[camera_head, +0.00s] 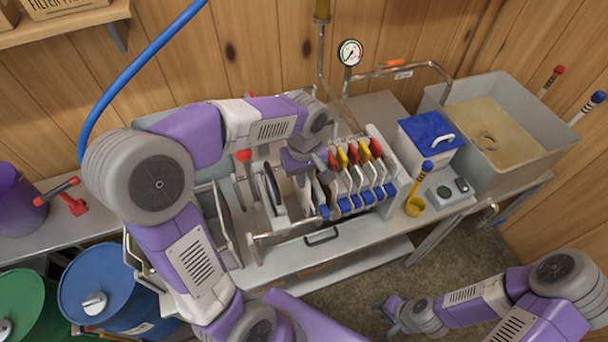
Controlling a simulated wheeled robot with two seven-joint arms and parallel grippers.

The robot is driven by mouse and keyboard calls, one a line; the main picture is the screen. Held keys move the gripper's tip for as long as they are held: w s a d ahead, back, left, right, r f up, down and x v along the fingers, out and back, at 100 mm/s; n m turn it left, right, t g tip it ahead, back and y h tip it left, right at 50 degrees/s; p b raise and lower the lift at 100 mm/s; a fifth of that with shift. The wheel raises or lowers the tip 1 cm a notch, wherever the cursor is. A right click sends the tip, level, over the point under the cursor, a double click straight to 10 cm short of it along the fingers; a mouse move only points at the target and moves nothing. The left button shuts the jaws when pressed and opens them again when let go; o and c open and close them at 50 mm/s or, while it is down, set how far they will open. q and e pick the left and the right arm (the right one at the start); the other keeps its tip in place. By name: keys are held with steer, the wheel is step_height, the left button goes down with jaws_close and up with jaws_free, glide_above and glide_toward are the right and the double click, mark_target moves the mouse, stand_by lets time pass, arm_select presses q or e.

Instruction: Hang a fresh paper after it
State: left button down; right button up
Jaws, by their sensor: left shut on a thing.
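A filter press with a row of plates (355,182) stands on the steel bench. The plates have red and yellow tops and blue feet. My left gripper (308,172) reaches down at the left end of this row. It appears shut on the leftmost plate (321,197), whose top it hides. The fingertips are mostly hidden, so the exact grip is unclear. I cannot make out a separate fresh paper. My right gripper (391,310) is low at the front over the floor, apart from the bench. Its jaws are too small to read.
A dark-handled press end (272,188) stands left of the plates. A gauge (350,53) and pipe rise behind. Filter-paper boxes (60,8) sit on a shelf upper left.

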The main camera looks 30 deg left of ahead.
arm_select(q)
step_height(320, 180, down, 5)
steer(key=b, duration=0.3)
steer(key=shift+f+b, duration=0.1)
steer(key=shift+b, duration=0.25)
steer(key=c, duration=0.9)
jaws_free()
steer(key=shift+o, duration=0.2)
step_height(320, 180, up, 8)
steer(key=p, duration=0.7)
stand_by(0.4)
